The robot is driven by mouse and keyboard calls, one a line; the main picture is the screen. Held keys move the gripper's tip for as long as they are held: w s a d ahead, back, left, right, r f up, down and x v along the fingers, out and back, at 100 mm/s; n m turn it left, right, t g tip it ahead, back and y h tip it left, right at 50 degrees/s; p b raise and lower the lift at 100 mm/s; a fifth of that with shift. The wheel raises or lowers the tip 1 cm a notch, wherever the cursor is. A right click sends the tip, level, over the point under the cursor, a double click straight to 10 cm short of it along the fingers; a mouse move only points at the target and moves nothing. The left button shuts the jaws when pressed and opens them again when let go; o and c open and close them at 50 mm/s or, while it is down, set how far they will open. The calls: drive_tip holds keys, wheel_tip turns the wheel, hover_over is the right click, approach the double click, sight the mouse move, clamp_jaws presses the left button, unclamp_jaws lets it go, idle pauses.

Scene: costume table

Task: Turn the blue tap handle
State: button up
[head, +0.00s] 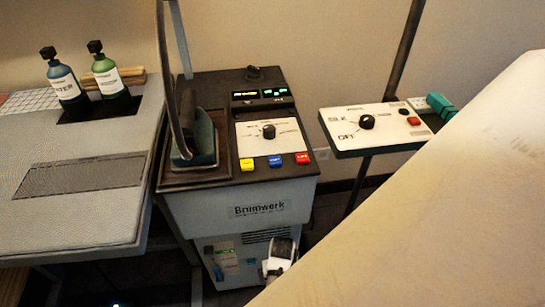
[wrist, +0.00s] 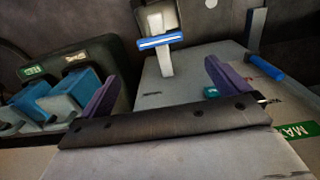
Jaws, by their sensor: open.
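In the wrist view my gripper (wrist: 160,70) is open, with two purple fingers spread wide and nothing held between them. Beyond the gap stands a pale upright piece with a blue crossbar (wrist: 161,42) on top. A second blue bar (wrist: 266,68) lies to the right, beyond the right finger, by a grey upright. I cannot tell for certain which of these is the tap handle. Neither visibly touches the fingers. In the head view the gripper end is not clear; a white and black part of my arm (head: 280,257) shows low in front of the machine.
Blue block-shaped parts (wrist: 85,86) on a dark panel stand left of the left finger. The Brumwerk machine (head: 259,208) carries an iron (head: 200,140) on top. A control board (head: 385,125) stands to its right. A large pale surface covers the head view's lower right.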

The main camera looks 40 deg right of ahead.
wheel_tip(320, 180, down, 14)
drive_tip(key=shift+r+b, duration=0.15)
drive_tip(key=shift+b, duration=0.75)
drive_tip(key=c, duration=0.7)
